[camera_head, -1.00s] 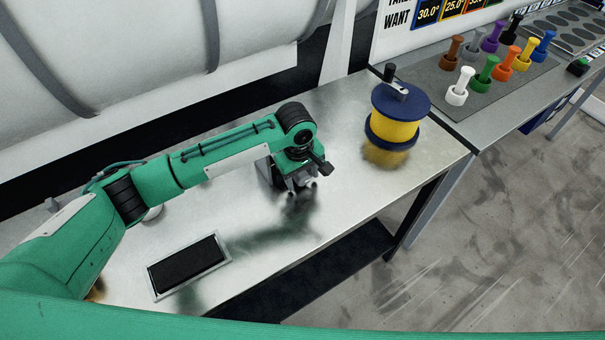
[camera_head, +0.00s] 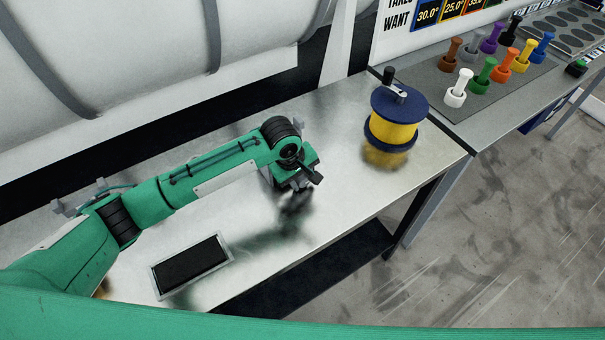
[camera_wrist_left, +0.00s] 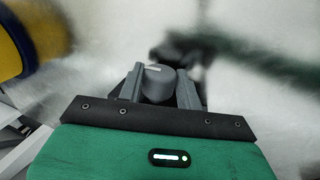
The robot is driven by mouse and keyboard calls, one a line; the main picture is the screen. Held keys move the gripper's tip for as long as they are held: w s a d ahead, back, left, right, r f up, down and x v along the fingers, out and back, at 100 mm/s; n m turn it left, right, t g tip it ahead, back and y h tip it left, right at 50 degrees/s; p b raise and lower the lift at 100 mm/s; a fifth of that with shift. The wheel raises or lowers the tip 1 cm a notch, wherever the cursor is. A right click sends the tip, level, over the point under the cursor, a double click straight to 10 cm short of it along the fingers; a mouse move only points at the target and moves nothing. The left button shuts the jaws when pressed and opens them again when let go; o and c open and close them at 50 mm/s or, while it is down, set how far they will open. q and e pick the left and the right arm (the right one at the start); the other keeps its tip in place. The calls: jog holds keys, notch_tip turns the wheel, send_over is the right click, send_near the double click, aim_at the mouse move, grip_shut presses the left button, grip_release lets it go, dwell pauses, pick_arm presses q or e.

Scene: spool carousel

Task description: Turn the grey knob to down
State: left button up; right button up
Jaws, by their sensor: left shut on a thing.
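The grey knob (camera_wrist_left: 158,80) shows in the left wrist view between the two fingers of my left gripper (camera_wrist_left: 160,88). It is a round grey knob with a light pointer line on its face. The gripper is shut on it, one finger on each side. In the head view my left gripper (camera_head: 296,190) is low over the metal bench, and its wrist hides the knob there. A dark shape behind the knob in the wrist view may be its mount. My right gripper is not in view.
A blue-and-yellow spool (camera_head: 396,130) with a crank stands to the right on the bench (camera_head: 335,190). A black framed pad (camera_head: 190,265) lies near the front edge. Several coloured pegs stand on a grey mat (camera_head: 430,80) at the far right.

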pick_arm(q)
jog(key=shift+s+h, duration=0.1)
jog(key=shift+h, duration=0.2)
jog(key=o, duration=1)
jog(key=shift+a, duration=0.1)
jog(key=shift+r, duration=0.1)
jog(key=shift+a+r, duration=0.1)
jog(key=shift+r, duration=0.25)
jog(key=v, duration=0.4)
jog(key=b+v, duration=0.1)
jog(key=v, duration=0.3)
jog(key=b+v, duration=0.1)
jog(key=v, duration=0.4)
jog(key=shift+s, duration=0.3)
